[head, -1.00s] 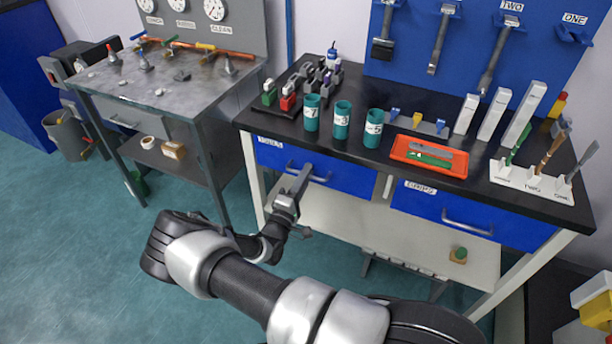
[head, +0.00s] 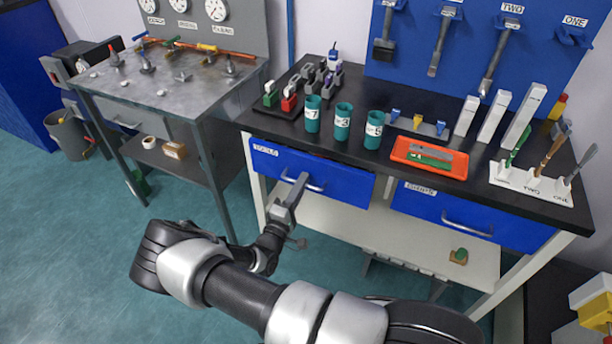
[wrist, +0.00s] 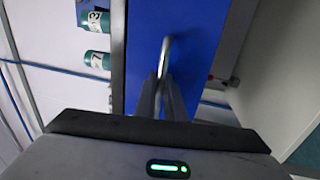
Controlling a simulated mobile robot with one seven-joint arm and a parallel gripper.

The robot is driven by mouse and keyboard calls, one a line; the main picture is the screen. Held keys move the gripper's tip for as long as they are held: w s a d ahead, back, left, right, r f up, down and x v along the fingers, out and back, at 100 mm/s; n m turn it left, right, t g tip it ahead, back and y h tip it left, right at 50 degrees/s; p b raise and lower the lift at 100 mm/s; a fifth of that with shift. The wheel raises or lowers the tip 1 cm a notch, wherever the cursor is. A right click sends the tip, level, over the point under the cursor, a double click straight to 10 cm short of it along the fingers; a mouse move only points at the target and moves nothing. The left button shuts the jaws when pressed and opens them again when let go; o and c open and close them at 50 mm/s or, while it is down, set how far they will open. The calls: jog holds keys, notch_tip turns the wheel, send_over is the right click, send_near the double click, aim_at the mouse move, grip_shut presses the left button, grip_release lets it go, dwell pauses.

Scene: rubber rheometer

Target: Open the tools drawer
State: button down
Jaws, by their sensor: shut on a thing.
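The blue tools drawer (head: 335,183) is at the left under the black worktop in the head view, with a white label (head: 265,151) at its upper left. Its front stands slightly out from the table. It has a curved metal bar handle (head: 318,188). My gripper (head: 302,180) is shut on the left part of this handle. In the wrist view, the fingers of my gripper (wrist: 165,82) close around the handle (wrist: 166,48) against the blue drawer front (wrist: 197,35).
A second blue drawer (head: 474,217) sits to the right. Green cups (head: 343,122) and an orange tray (head: 430,157) stand on the worktop above. A grey metal table (head: 185,90) stands at the left. Floor (head: 80,230) is clear in front of it.

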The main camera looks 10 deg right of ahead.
jog(key=r+v, duration=0.2)
jog(key=v, duration=1)
jog(key=r+v, duration=0.2)
jog(key=v, duration=1.1)
jog(key=shift+s+a+r, duration=0.4)
jog(key=shift+s, duration=0.05)
jog(key=c, duration=2.1)
grip_release()
jog(key=b+v, duration=0.1)
jog(key=v, duration=1.6)
jog(key=shift+s+a, duration=0.15)
jog(key=shift+r, duration=0.1)
